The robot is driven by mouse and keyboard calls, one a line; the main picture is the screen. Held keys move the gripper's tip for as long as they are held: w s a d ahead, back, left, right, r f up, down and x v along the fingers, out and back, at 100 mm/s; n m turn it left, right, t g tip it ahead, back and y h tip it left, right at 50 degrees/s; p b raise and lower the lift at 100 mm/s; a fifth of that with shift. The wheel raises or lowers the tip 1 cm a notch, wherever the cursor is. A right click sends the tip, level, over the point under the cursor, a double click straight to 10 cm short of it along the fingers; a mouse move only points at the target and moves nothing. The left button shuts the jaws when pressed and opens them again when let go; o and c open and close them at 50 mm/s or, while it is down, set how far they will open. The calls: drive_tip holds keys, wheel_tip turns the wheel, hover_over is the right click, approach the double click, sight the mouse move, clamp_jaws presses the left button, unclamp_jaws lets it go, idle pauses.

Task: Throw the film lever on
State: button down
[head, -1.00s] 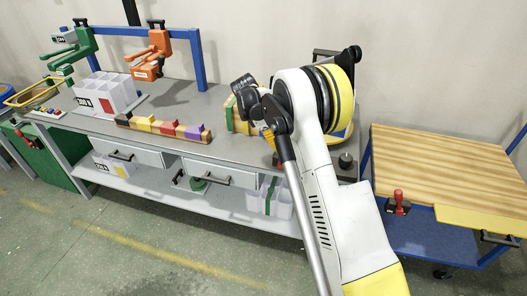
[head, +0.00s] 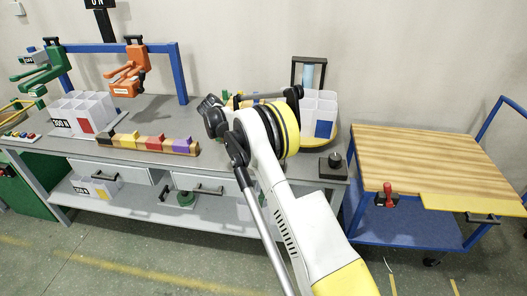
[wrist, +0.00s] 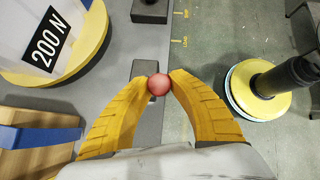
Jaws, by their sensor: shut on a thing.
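In the wrist view, my gripper (wrist: 159,82) has its two yellow fingers closed on a round red knob (wrist: 158,85). The knob lies over a dark block (wrist: 146,70) on the grey bench top, close to the bench edge. The fingertips touch the knob from both sides. The lever's shaft is hidden beneath the knob, so its tilt cannot be told. In the head view, my gripper and the knob are hidden behind my arm.
A white unit marked 200 N on a yellow round base (wrist: 80,70) stands left of my gripper. Another dark block (wrist: 149,10) lies ahead. In the head view, a wooden-topped blue cart (head: 440,160) stands right of the bench, with a red-handled device (head: 387,194) at its front.

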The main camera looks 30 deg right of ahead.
drive_tip(key=c, duration=1.2)
unclamp_jaws()
drive_tip(key=shift+f, duration=0.1)
drive_tip(key=shift+o, duration=0.2)
drive_tip(key=v, duration=1.2)
